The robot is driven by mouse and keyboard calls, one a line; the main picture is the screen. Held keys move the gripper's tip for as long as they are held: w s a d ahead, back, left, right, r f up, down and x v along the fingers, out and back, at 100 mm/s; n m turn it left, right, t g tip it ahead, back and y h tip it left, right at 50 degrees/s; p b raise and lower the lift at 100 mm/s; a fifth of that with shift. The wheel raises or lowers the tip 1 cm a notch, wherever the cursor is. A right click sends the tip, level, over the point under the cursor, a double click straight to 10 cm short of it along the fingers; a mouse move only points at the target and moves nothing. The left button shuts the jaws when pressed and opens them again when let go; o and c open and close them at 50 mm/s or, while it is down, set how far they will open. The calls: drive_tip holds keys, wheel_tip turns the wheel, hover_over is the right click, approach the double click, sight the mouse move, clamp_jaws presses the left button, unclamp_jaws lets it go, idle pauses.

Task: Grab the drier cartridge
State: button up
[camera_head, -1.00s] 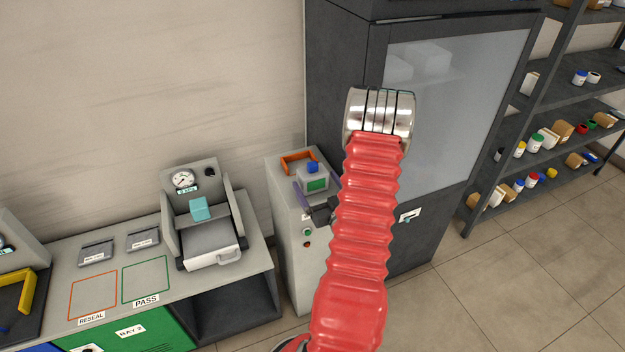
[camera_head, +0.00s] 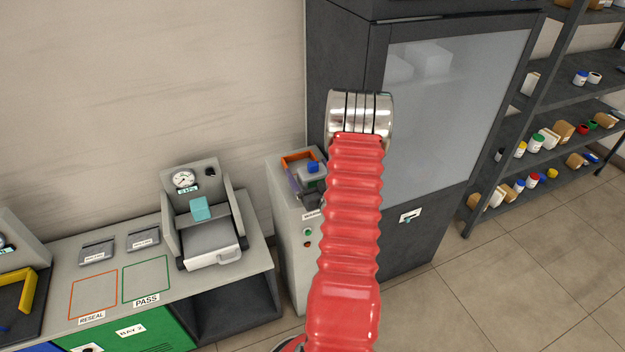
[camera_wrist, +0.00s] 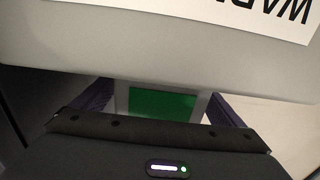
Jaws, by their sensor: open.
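The likely drier cartridge (camera_head: 313,167) is a small grey block with a blue top and a green face. It is at the top of the grey cabinet, partly hidden by my gripper and arm in the head view. In the wrist view its green face (camera_wrist: 163,103) shows between my two purple fingers. My gripper (camera_wrist: 160,92) is open, with one finger on either side of the block. A gap shows between the block and the right finger. I cannot tell whether the left finger touches it.
The grey cabinet (camera_head: 295,245) has an orange bracket (camera_head: 297,156) on top. A dark glass-doored cabinet (camera_head: 455,120) stands close on the right. On the left, a bench (camera_head: 105,275) carries a gauge station (camera_head: 205,235) with a teal block (camera_head: 200,208).

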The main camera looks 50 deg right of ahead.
drive_tip(key=shift+w+d, duration=0.15)
drive_tip(key=shift+w, duration=0.15)
drive_tip(key=shift+c, duration=0.4)
drive_tip(key=c, duration=1.2)
